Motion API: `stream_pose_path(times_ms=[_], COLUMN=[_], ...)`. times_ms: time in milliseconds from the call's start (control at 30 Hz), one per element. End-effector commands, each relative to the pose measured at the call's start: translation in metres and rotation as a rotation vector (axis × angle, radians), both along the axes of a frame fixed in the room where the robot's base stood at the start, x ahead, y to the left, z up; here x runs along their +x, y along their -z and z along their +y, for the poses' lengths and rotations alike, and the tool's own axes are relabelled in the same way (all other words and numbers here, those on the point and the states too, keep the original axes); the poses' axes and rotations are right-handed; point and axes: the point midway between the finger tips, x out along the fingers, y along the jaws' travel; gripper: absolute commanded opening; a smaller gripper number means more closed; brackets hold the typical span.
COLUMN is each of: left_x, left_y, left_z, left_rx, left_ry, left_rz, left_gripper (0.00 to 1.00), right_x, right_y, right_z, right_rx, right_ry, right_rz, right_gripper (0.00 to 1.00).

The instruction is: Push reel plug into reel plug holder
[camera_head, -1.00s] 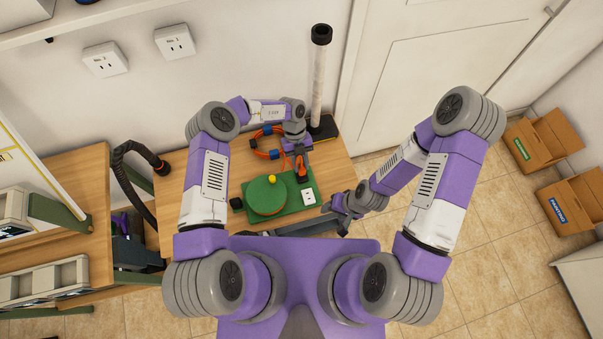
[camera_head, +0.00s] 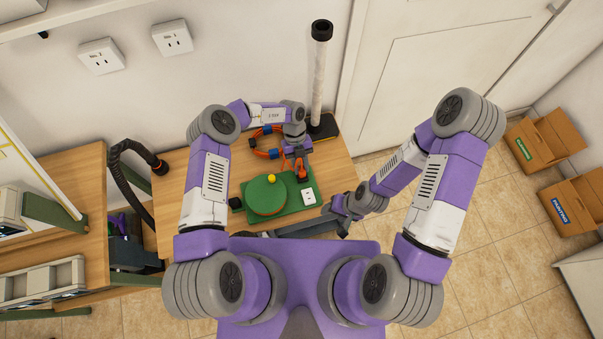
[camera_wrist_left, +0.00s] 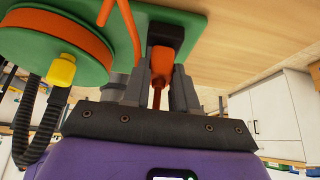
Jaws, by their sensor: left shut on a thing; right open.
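The orange reel plug (camera_wrist_left: 160,62) is between the fingers of my left gripper (camera_wrist_left: 157,85), which is shut on it. In the head view my left gripper (camera_head: 300,160) is just above the back right of the green reel base (camera_head: 240,216). A black block (camera_wrist_left: 166,38), likely the reel plug holder, is at the plug's front on the base. Whether the plug is inside it or only against it, I cannot tell. The green reel (camera_head: 268,195) has a yellow knob (camera_head: 271,178). My right gripper (camera_head: 338,206) is open and empty, right of the base.
An orange cable (camera_head: 262,152) loops on the wooden table (camera_head: 190,170) behind the reel. A white socket (camera_head: 308,196) is on the base's right end. A tall pole (camera_head: 320,75) stands at the table's back right, and a black hose (camera_head: 122,180) hangs at the left.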

Motion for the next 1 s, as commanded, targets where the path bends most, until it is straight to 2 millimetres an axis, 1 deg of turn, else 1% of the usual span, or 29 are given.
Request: stream_pose_path(times_ms=[800, 833, 1000], left_x=[-0.0001, -0.0001, -0.0001], left_y=[0.0035, 0.0033, 0.0032], left_z=[0.0, 0.0, 0.0], left_rx=[0.0, 0.0, 0.0], left_ry=[0.0, 0.0, 0.0], left_rz=[0.0, 0.0, 0.0], left_gripper=[0.0, 0.32, 0.57], right_x=[0.0, 0.0, 0.0], right_y=[0.0023, 0.0022, 0.002], right_z=[0.0, 0.0, 0.0], right_rx=[0.0, 0.0, 0.0], right_ry=[0.0, 0.0, 0.0], right_rz=[0.0, 0.0, 0.0], right_gripper=[0.55, 0.55, 0.55])
